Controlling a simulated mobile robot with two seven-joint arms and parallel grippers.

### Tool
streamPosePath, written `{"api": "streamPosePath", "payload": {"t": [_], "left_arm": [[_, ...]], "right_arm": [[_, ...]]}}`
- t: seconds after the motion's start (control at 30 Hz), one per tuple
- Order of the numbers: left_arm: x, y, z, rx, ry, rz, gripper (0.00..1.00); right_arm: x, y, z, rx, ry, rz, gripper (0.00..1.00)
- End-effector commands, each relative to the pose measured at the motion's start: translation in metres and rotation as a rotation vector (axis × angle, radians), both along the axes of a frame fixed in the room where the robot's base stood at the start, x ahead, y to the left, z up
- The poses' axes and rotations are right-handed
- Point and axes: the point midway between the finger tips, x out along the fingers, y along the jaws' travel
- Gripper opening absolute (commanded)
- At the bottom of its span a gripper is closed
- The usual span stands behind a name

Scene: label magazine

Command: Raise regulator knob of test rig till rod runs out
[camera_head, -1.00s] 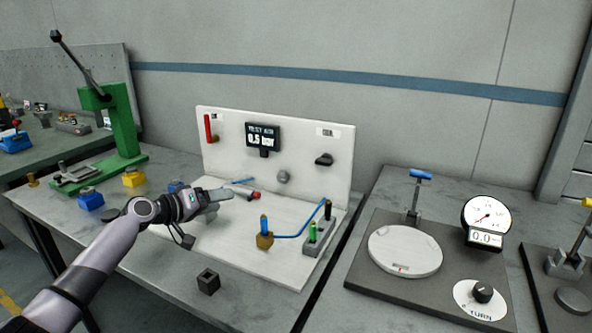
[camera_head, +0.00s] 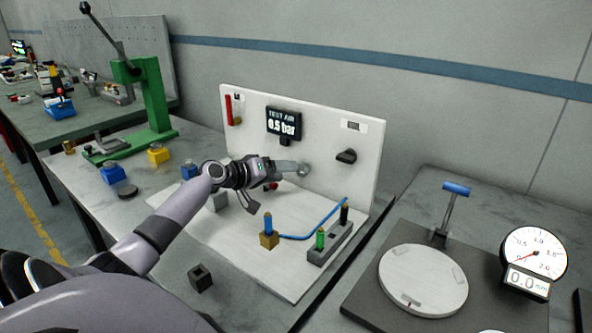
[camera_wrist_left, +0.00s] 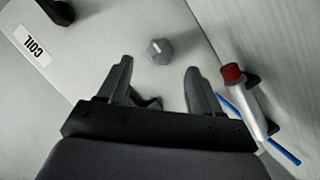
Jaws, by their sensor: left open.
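The test rig's white upright panel (camera_head: 330,130) carries a dark display (camera_head: 284,123) that reads 0.5 bar. The grey regulator knob (camera_head: 304,171) sits low on the panel; in the left wrist view the faceted knob (camera_wrist_left: 160,51) lies ahead of the fingertips, roughly centred between them. My left gripper (camera_head: 292,168) is open and empty close to the panel, its fingers (camera_wrist_left: 160,70) on either side of the knob's line. A silver cylinder with a red end (camera_wrist_left: 245,98) lies beside the right finger; in the head view the gripper mostly hides it. No extended rod is distinguishable. My right gripper is not in view.
A red lever (camera_head: 229,109) and a black knob (camera_head: 346,156) are on the panel. A green press (camera_head: 150,90) stands left; a dial gauge (camera_head: 533,256) stands right.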

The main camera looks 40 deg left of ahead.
Motion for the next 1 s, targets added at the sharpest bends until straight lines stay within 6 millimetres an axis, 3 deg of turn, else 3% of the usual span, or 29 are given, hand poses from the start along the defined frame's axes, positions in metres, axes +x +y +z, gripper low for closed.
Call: {"api": "streamPosePath", "payload": {"t": [0.4, 0.87, 1.0], "left_arm": [[0.04, -0.006, -0.011, -0.002, -0.003, 0.002, 0.64], [0.046, -0.008, -0.013, 0.0, -0.001, 0.001, 0.64], [0.045, -0.008, -0.013, 0.0, -0.001, 0.001, 0.19]], "right_arm": [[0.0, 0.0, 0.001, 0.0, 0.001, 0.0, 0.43], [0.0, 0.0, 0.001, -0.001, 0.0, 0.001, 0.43], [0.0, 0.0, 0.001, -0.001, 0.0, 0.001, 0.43]]}}
